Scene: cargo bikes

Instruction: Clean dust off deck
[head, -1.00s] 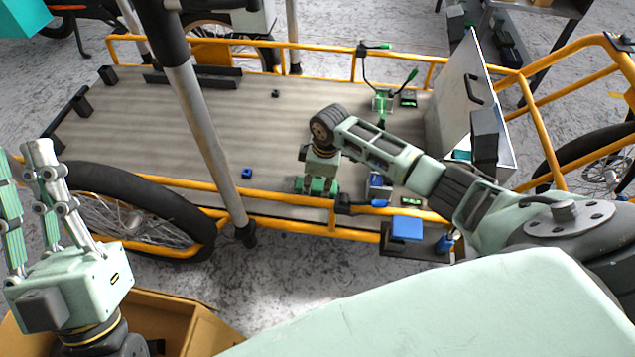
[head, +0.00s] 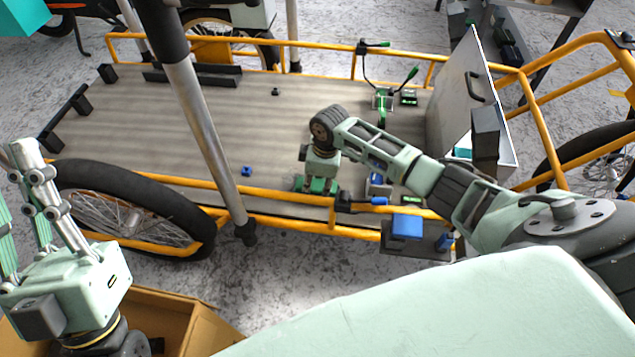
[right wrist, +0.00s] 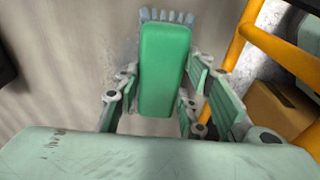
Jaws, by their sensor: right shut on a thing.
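The grey deck (head: 190,115) of the cargo bike lies inside an orange frame. My right gripper (head: 318,182) is low over the deck's near edge, shut on a green brush (right wrist: 163,70). In the right wrist view the brush's grey bristles (right wrist: 166,16) point up the picture, by the deck surface. Pale speckled patches, perhaps dust, show around the brush. I cannot tell whether the bristles touch. My left gripper (head: 22,195) is at the far left, off the deck, its fingers apart and empty; one finger is partly cut off.
A grey post (head: 205,135) rises across the view. A tilted white panel (head: 462,95) stands at the deck's right end. Green clamps (head: 383,100) and a small blue block (head: 247,171) are on the deck. A cardboard box (head: 180,320) is below left.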

